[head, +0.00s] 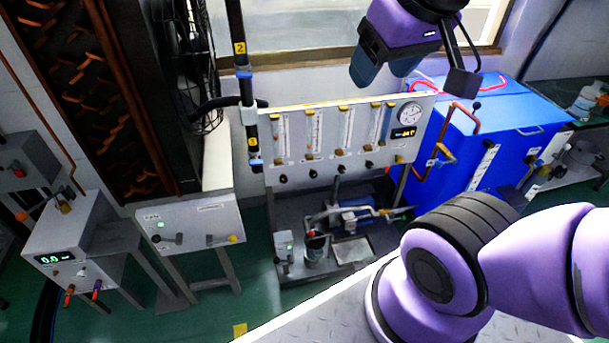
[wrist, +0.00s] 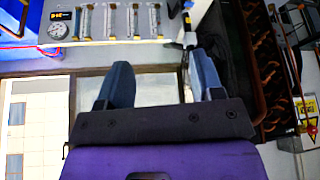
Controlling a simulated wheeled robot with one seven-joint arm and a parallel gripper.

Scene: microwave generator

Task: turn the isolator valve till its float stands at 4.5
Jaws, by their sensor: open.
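A pale flow panel (head: 300,145) carries several upright float tubes in a row, with a small black knob under each. I cannot read the labels, so I cannot tell which knob is the isolator valve; the floats are too small to read against their scales. The tubes include a left one (head: 282,137) and a right one (head: 377,124). The knobs include a left one (head: 283,178) and a right one (head: 369,164). My gripper (head: 385,74) is open and empty, above the panel's upper right. In the wrist view, its two blue fingers (wrist: 162,85) stand apart, with the panel (wrist: 112,40) beyond them.
A round gauge (head: 410,114) and a small display (head: 403,133) sit at the panel's right end. A blue cabinet (head: 500,135) with copper pipes stands at right. A black post (head: 243,90) rises at the panel's left. A pump (head: 357,216) lies below. Grey instrument boxes (head: 190,222) stand at left.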

